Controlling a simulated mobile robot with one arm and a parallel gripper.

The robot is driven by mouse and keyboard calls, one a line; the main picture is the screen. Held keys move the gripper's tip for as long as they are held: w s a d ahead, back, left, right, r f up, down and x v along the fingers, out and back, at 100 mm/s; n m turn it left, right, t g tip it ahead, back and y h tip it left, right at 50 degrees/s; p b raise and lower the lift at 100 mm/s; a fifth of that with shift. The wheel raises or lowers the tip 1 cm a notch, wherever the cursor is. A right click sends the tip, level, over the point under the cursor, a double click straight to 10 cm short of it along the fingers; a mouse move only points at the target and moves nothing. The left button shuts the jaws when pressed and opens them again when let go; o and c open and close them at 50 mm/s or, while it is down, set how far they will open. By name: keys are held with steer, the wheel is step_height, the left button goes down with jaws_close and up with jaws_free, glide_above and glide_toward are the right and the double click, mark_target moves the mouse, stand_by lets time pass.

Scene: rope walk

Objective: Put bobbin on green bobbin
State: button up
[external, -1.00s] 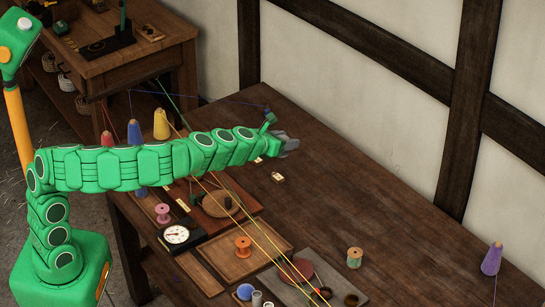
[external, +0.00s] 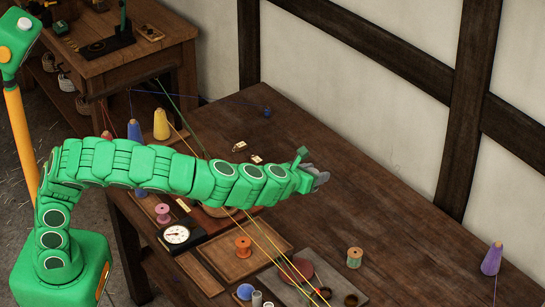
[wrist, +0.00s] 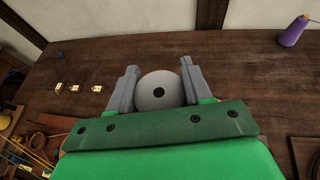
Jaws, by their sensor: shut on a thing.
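My gripper (external: 319,178) is at the end of the green arm, above the middle of the long table. In the wrist view its two grey fingers (wrist: 158,88) are shut on a bobbin, seen end-on as a pale grey disc (wrist: 153,99) with a dark centre hole. The bobbin's thread colour is hidden, and I cannot make it out in the external view. The green bobbin (external: 355,257) stands upright on bare wood, with pale ends and greenish thread. It is nearer the camera and to the right of my gripper, well apart from it.
An orange bobbin (external: 243,246) stands on a wooden tray (external: 271,254); a pink bobbin (external: 162,213) stands near the dial gauge (external: 176,236). Yellow cords (external: 268,235) stretch across the table's near side. A purple cone (external: 491,259) stands at the right. The table's far middle is clear.

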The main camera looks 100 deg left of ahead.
steer(key=shift+w+d, duration=0.6)
steer(key=shift+d, duration=1.45)
glide_above(358, 249)
steer(key=shift+s+d+f, duration=0.1)
steer(key=shift+s+f, duration=0.05)
steer(key=shift+f, duration=9.75)
steer(key=shift+w+f, duration=0.25)
steer(key=shift+f, duration=1.55)
